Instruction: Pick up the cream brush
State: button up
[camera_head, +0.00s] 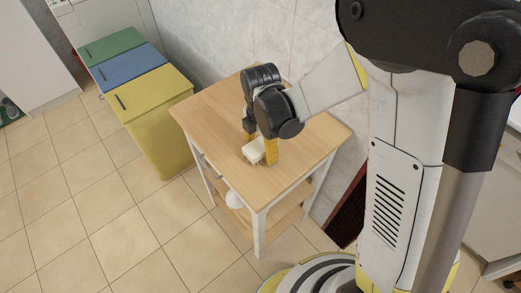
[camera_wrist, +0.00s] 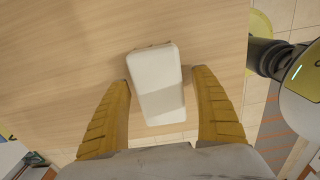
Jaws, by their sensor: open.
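The cream brush (camera_wrist: 156,85) lies on the wooden top of a small table (camera_wrist: 60,50). In the wrist view it is a pale, rounded block between the two yellow fingers of my gripper (camera_wrist: 160,100), with a visible gap on each side. Dark bits show along its far edge. In the head view the brush (camera_head: 254,151) sits near the front of the tabletop (camera_head: 215,115), partly hidden by a finger. My gripper (camera_head: 260,150) points down over it, open, with its fingers around the brush and not closed on it.
Green, blue and yellow bins (camera_head: 160,105) stand left of the table. A tiled wall (camera_head: 285,35) is behind it. The tabletop around the brush is clear.

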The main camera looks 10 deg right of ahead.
aim_at(262, 145)
jog(key=c, duration=1.3)
jog(key=shift+r, duration=0.15)
jog(key=shift+r+p, duration=0.3)
jog(key=r, duration=0.1)
jog(key=r+p, duration=0.2)
jog(key=r, duration=0.1)
jog(key=shift+s+d, duration=0.15)
jog(key=shift+d, duration=0.1)
jog(key=s+d+r+p, duration=0.3)
jog(key=s+d+r, duration=0.2)
jog(key=d, duration=0.4)
jog(key=shift+s+d+r, duration=0.25)
jog(key=shift+s+r, duration=0.15)
jog(key=shift+r, duration=0.15)
jog(key=shift+o, duration=0.9)
